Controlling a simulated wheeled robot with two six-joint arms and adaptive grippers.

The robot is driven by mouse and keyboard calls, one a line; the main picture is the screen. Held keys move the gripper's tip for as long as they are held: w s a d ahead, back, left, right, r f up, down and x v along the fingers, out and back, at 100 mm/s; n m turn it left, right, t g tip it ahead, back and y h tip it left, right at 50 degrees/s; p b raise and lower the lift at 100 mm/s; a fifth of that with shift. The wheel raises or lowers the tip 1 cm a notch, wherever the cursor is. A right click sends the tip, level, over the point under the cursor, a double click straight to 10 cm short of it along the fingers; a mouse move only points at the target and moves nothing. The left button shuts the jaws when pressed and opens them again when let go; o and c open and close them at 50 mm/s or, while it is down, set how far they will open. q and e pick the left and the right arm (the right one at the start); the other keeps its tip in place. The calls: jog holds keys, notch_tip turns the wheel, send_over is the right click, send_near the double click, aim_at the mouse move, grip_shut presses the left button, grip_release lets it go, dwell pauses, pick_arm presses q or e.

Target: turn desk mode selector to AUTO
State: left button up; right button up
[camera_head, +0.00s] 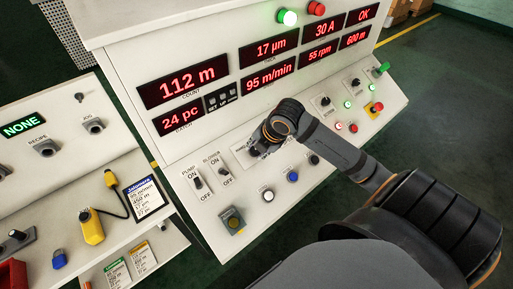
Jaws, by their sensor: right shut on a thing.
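The desk (222,225) is a white sloped console with switches, buttons and lamps. The mode selector plate (240,157) is a pale label area in the middle of the console, with its print partly covered. My right gripper (260,148) reaches in from the lower right and is shut on the selector knob there. The knob is mostly hidden behind the gripper, so I cannot tell which position it points to. My left gripper is not in view.
Left of the selector are the pump and blower toggle switches (196,180). Below are a white button (268,195) and a blue button (292,175). A red emergency button (377,107) sits at the right. Red displays (183,86) stand behind. A yellow pendant (92,228) lies at left.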

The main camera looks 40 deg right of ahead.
aim_at(257, 151)
jog(key=o, duration=1.1)
jog(key=shift+o, duration=0.2)
notch_tip(257, 151, up, 10)
dwell(0.4)
